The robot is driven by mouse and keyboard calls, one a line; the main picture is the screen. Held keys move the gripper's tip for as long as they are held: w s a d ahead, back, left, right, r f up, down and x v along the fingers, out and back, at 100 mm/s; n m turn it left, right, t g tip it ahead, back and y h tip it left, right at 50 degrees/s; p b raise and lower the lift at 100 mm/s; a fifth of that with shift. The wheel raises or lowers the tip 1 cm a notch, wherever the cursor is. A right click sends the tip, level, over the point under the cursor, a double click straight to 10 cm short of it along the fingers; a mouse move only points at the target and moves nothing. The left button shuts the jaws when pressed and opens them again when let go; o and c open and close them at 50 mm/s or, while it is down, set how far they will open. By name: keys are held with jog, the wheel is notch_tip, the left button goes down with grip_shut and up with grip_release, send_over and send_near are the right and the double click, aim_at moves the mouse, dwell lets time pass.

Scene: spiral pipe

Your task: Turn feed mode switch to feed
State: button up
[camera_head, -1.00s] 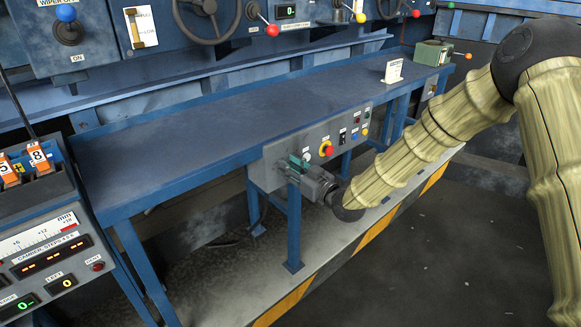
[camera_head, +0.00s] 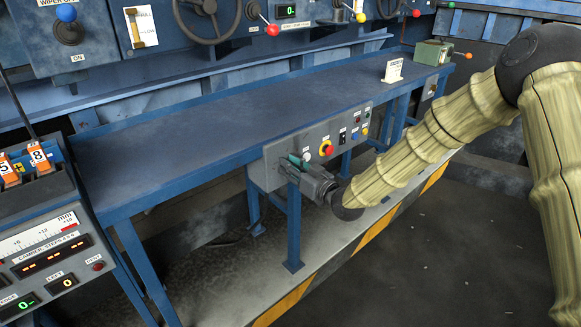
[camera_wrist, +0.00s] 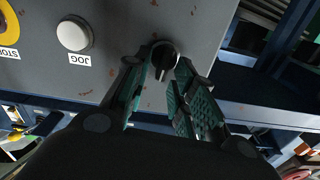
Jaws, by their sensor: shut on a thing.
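The feed mode switch is a small black rotary knob (camera_wrist: 165,56) on a grey control panel (camera_wrist: 115,30), seen in the wrist view. A pale pointer mark shows on its lower side. My gripper (camera_wrist: 163,68) has its two teal-padded fingers on either side of the knob, shut on it. In the head view my gripper (camera_head: 294,166) is at the left end of the panel (camera_head: 270,174) under the bench edge, and it hides the knob there. No label for the switch positions is readable.
A white JOG button (camera_wrist: 73,36) is left of the knob in the wrist view. A red-and-yellow stop button (camera_head: 326,148) and several small buttons lie further right on the panel in the head view. A blue bench (camera_head: 220,125) extends above; its leg (camera_head: 294,225) stands below my gripper.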

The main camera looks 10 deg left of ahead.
jog(key=shift+w+d+f+m, duration=0.1)
jog(key=shift+w+d+m, duration=0.05)
jog(key=shift+m, duration=1.3)
jog(key=shift+w+d+f+m, duration=0.1)
jog(key=shift+m, duration=1.4)
jog(key=shift+w+d+f+m, duration=0.1)
jog(key=shift+w+d+m, duration=0.05)
jog(key=shift+m, duration=1.3)
jog(key=o, duration=0.7)
jog(key=shift+c, duration=0.2)
jog(key=v, duration=1.2)
